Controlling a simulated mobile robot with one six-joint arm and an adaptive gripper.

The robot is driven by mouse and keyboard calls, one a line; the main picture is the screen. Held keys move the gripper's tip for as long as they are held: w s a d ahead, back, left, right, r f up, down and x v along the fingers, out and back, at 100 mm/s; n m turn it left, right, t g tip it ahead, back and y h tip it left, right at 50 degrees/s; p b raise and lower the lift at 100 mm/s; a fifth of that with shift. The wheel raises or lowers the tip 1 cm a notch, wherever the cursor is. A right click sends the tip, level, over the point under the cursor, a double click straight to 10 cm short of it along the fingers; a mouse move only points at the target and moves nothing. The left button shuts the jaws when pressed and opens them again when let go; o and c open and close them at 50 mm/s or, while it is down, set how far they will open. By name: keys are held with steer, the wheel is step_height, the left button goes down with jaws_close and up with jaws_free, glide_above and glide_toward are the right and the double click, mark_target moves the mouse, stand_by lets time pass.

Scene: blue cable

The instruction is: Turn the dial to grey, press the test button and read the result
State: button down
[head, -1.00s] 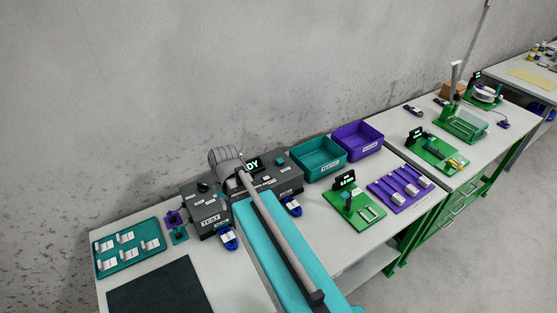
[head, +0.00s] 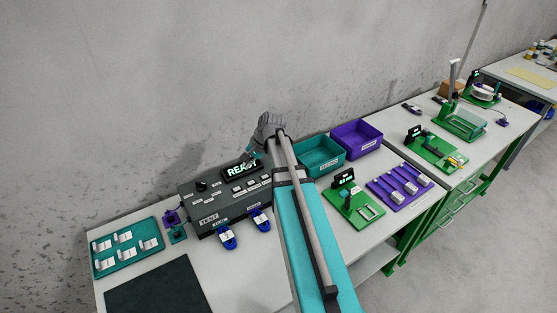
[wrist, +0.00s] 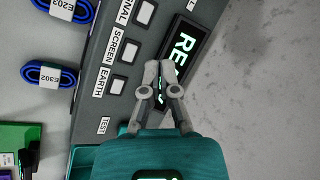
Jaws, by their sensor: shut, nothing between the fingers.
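The dark grey tester (head: 224,204) stands against the wall, with TEST on its front. Its lit display (head: 241,169) reads READY, partly covered by my gripper; in the wrist view the display (wrist: 180,48) shows only part of the word. A black dial knob (head: 201,186) is at the tester's left; its setting is too small to read. My gripper (wrist: 158,66) is shut and empty over the panel, its fingertips in front of the display and near the pale squares by SCREEN and EARTH. A TEST label (wrist: 104,126) shows beyond EARTH; the button is not clearly visible.
A teal bin (head: 320,157) and purple bin (head: 356,139) stand to the right. A teal tray (head: 128,248) and dark mat (head: 158,290) lie to the left.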

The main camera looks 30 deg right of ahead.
steer(key=w+d+r+m+t, duration=0.1)
steer(key=w+d+m, duration=0.1)
steer(key=d, duration=0.6)
steer(key=w+d+r+m+t+y, duration=0.1)
steer(key=w+d+r+m+t, duration=0.1)
steer(key=d+m, duration=0.3)
steer(key=w+d, duration=0.1)
steer(key=d, duration=0.2)
steer(key=shift+d+m+t+y, duration=0.25)
steer(key=shift+m+t+y, duration=0.05)
steer(key=shift+f+b, duration=0.2)
steer(key=shift+b, duration=0.2)
step_height(320, 180, down, 9)
steer(key=b, duration=0.8)
steer(key=shift+r+b, duration=0.2)
steer(key=shift+b, duration=0.1)
steer(key=shift+f, duration=0.1)
stand_by(0.5)
steer(key=shift+f+b, duration=0.3)
steer(key=shift+b, duration=0.1)
steer(key=shift+s+f+b, duration=0.1)
steer(key=shift+f+b, duration=0.4)
stand_by(1.0)
steer(key=shift+r, duration=0.1)
stand_by(0.3)
steer(key=shift+r+p, duration=0.85)
steer(key=shift+p, duration=0.1)
